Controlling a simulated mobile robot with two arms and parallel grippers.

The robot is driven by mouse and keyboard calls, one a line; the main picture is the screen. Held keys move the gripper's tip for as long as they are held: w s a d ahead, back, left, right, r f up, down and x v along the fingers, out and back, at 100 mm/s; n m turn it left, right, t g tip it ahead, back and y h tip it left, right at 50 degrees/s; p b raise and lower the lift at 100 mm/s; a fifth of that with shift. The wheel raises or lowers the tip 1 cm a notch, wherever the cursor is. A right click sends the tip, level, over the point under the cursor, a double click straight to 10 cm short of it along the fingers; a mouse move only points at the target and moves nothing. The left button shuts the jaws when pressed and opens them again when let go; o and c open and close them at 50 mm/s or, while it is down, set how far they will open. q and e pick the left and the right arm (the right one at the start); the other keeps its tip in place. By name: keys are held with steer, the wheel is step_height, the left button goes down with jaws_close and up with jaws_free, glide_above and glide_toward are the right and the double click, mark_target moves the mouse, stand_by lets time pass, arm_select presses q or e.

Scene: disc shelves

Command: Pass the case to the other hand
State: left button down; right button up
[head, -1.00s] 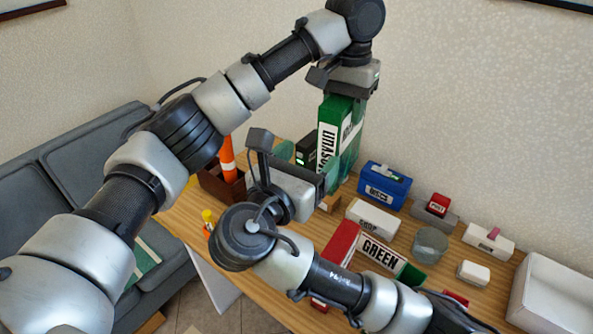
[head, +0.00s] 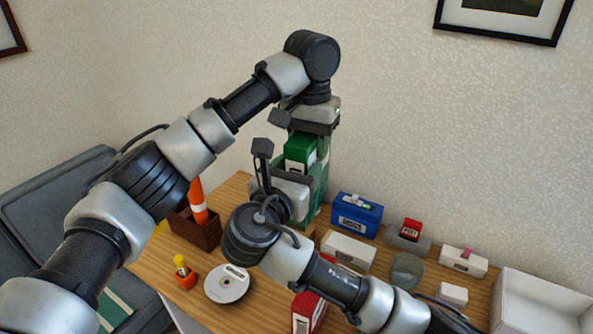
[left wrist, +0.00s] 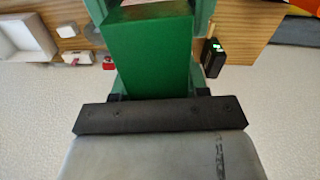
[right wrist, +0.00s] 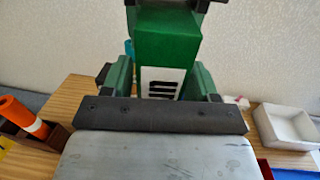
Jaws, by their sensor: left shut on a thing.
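A green case (head: 300,150) with a white label is held upright above the table by my left gripper (head: 313,140). My left gripper is shut on it; the case also shows between the fingers in the left wrist view (left wrist: 148,55). My right gripper (head: 306,180) is at the lower part of the case. In the right wrist view its fingers stand open on both sides of the case (right wrist: 168,45), with the label facing that camera. My right gripper's body hides the lower part of the case in the head view.
On the wooden table stand a blue box (head: 357,213), a white box (head: 348,250), a brown holder with an orange cone (head: 198,202), a disc (head: 228,285) and a red case (head: 308,312). A white tray (head: 545,310) is at the right. My right arm crosses the table's front.

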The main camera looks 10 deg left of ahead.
steer(key=c, duration=0.7)
arm_select(q)
steer(key=shift+c, duration=2.4)
jaws_free()
arm_select(e)
steer(key=shift+c, duration=0.7)
